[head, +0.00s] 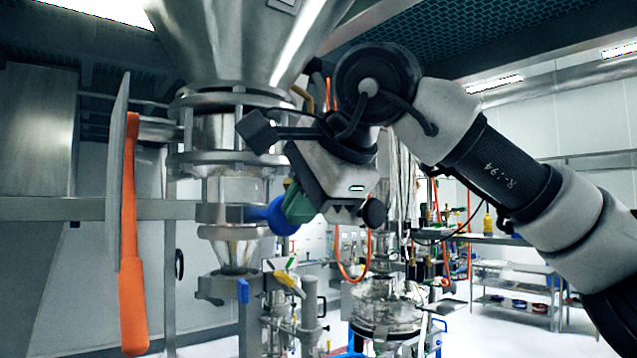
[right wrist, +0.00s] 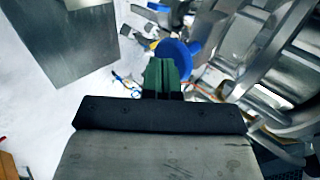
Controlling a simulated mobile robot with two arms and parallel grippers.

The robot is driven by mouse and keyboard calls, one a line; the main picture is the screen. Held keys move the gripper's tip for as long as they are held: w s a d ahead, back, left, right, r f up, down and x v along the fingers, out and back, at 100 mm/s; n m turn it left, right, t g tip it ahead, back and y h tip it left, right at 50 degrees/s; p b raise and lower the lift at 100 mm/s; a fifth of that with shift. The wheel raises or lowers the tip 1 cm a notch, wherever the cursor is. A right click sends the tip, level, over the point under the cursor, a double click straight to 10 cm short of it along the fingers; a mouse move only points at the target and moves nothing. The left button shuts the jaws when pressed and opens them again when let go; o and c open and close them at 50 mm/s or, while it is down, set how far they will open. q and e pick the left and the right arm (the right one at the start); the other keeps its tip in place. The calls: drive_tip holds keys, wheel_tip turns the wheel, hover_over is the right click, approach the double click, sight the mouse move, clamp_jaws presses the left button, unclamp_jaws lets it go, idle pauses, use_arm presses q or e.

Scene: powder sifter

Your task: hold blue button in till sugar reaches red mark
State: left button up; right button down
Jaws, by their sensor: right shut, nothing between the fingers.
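The blue button (head: 281,217) is a round blue knob on the right side of the steel sifter column (head: 212,215), under a large steel hopper (head: 235,45). My right gripper (head: 296,205) has green fingers, shut with nothing between them. Its fingertips are right against the button and look to touch it; I cannot tell how far in it is. In the right wrist view, the button (right wrist: 174,54) shows as a blue disc just beyond the green fingertips (right wrist: 162,70). A clear section (head: 238,190) sits mid-column, but I cannot make out sugar or a red mark. My left gripper is not in view.
A flat grey plate with a long orange handle (head: 131,240) stands in the left foreground. Small valve levers, one blue (head: 243,290), sit below the column. A steel vessel (head: 385,315) with pipes stands behind. Shelving (head: 515,290) is at the far right.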

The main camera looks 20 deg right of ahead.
drive_tip(key=shift+w, duration=0.15)
drive_tip(key=shift+w, duration=0.1)
drive_tip(key=shift+w+a, duration=0.3)
drive_tip(key=shift+w, duration=0.65)
idle(6.8)
